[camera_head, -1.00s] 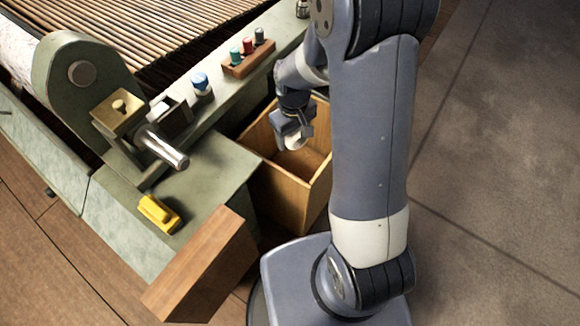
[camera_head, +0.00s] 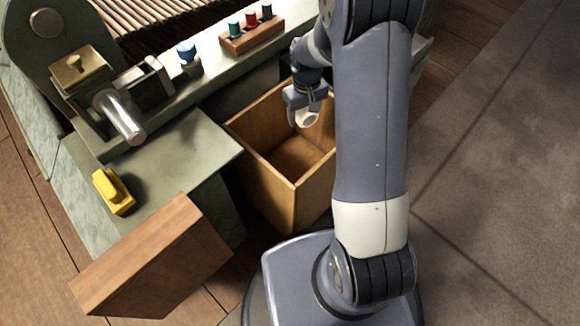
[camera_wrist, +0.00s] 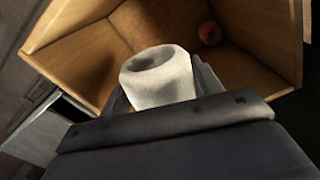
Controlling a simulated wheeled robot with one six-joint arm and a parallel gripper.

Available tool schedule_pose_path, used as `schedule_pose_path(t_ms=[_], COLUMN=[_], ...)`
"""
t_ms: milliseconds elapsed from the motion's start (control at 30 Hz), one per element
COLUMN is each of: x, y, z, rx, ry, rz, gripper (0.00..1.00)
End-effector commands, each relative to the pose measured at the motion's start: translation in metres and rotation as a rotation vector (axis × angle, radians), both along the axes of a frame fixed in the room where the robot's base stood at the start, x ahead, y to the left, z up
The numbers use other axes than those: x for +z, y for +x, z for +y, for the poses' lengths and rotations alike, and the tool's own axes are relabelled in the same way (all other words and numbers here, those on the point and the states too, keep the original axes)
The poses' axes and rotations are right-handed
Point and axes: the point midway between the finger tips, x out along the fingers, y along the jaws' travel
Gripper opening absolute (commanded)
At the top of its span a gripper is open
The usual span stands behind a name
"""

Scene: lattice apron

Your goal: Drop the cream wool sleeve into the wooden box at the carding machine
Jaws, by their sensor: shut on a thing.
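The cream wool sleeve (camera_wrist: 158,78) is a short hollow tube, seen large in the wrist view. My gripper (camera_head: 304,104) is shut on it. The sleeve also shows small and pale in the head view (camera_head: 307,118). The open wooden box (camera_head: 295,191) stands on the floor beside the carding machine (camera_head: 150,170). In both views the sleeve is over the box opening, near its far right part. How high it is above the box floor I cannot tell. The box walls also fill much of the wrist view (camera_wrist: 262,70). My arm hides the box's right side.
A rack (camera_head: 251,38) with several coloured pegs, a blue knob (camera_head: 187,52) and a yellow block (camera_head: 113,190) are on the machine. A wooden block (camera_head: 155,262) juts out at the front.

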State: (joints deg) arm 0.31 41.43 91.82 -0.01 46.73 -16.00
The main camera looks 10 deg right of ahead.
Motion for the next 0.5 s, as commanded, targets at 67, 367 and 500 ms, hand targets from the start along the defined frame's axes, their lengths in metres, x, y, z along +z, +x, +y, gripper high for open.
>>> schedule_pose_path(t_ms=[67, 367, 500], x=[-0.015, -0.041, -0.041], y=[0.0, 0.0, 0.0], z=[0.0, 0.0, 0.0], rx=[0.0, 0.001, 0.001], ry=[0.0, 0.0, 0.0], rz=[0.001, 0.001, 0.0], gripper=[0.48, 0.48, 0.48])
